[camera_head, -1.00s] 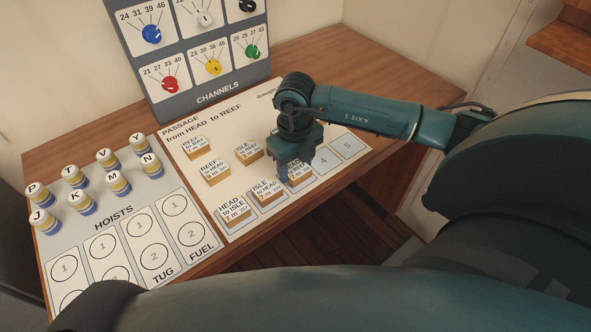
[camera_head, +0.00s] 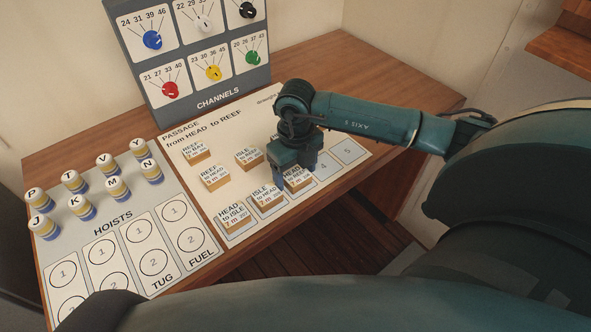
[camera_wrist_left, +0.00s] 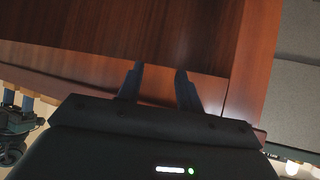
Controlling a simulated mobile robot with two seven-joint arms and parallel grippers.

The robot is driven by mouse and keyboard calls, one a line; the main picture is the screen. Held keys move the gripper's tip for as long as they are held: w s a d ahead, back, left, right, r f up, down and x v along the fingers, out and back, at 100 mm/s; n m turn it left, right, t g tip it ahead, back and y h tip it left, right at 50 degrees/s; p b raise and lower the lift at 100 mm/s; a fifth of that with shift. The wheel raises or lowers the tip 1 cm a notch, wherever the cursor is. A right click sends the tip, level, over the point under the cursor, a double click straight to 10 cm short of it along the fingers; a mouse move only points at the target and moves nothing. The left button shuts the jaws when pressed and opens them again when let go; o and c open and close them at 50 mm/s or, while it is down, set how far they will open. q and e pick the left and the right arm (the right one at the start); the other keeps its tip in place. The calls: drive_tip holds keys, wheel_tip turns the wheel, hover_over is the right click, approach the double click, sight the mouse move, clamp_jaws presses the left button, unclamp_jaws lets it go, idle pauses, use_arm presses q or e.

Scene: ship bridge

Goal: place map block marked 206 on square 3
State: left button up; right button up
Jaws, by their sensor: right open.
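A map block (camera_head: 297,181) lies on square 3 of the passage chart (camera_head: 222,222); its small number is too blurred to read for sure. My right gripper (camera_head: 296,170) is directly over this block, open, with fingers pointing down on either side and partly hiding it. I cannot tell whether they touch it. A HEAD to ISLE block (camera_head: 235,219) lies on square 1 and an ISLE to HEAD block (camera_head: 267,196) on square 2. Squares 4 (camera_head: 324,166) and 5 (camera_head: 348,151) are bare. My left gripper (camera_wrist_left: 160,78) is open and empty in the left wrist view.
Further map blocks, including REEF to HEAD (camera_head: 214,178) and ISLE to REEF (camera_head: 248,158), lie behind the row of squares. Several lettered hoist pieces (camera_head: 110,188) stand at the left. The channels panel (camera_head: 203,55) rises behind. The desk (camera_head: 350,75) is clear at back right.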

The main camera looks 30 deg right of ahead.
sight(295, 174)
wheel_tip(295, 174, up, 6)
drive_tip(key=p, duration=0.3)
drive_tip(key=shift+f, duration=0.15)
drive_tip(key=shift+r, duration=0.55)
use_arm(q)
drive_tip(key=shift+s+a+r+g, duration=0.2)
drive_tip(key=shift+a+r+g, duration=0.1)
drive_tip(key=shift+a, duration=0.05)
use_arm(e)
wheel_tip(295, 174, up, 5)
drive_tip(key=shift+r, duration=0.15)
